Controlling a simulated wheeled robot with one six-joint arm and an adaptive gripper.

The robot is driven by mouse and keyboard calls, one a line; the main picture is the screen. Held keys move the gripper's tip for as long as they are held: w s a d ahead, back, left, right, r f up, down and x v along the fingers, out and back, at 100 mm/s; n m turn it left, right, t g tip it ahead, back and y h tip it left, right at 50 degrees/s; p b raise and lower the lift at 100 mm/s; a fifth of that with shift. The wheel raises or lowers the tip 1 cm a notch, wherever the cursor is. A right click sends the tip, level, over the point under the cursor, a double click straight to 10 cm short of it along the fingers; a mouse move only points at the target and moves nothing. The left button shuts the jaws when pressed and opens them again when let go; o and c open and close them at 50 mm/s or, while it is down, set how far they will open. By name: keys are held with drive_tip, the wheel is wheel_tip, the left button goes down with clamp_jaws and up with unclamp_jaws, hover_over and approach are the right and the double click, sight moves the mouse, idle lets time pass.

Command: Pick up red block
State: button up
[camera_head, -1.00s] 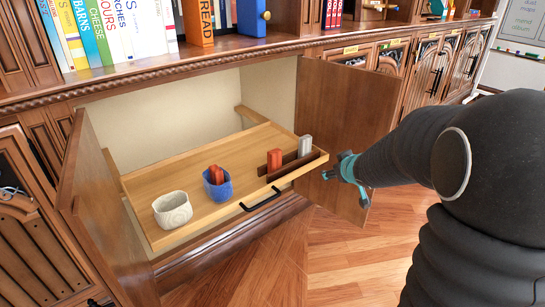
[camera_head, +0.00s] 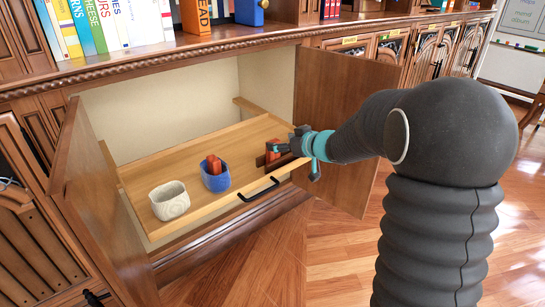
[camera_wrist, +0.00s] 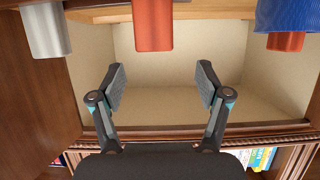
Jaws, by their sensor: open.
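Another red block (camera_head: 214,163) stands in a blue cup (camera_head: 215,180).
A grey block (camera_wrist: 45,30) is at the wrist view's upper left; my gripper hides it in the head view. A whitish cup (camera_head: 170,200) stands left of the blue one. Open cabinet doors flank the shelf, the right door (camera_head: 340,120) close by my arm.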

sight(273, 141)
drive_tip(key=x, duration=0.1)
drive_tip(key=b+x, duration=0.1)
drive_tip(key=x, duration=0.3)
drive_tip(key=shift+w+d+f+b, duration=0.1)
drive_tip(key=shift+d+f+b, duration=0.2)
drive_tip(key=shift+f, duration=0.15)
drive_tip(key=shift+w+a+f, duration=0.1)
drive_tip(key=shift+w+a, duration=0.2)
drive_tip(key=shift+w, duration=0.1)
drive_tip(key=c, duration=1.2)
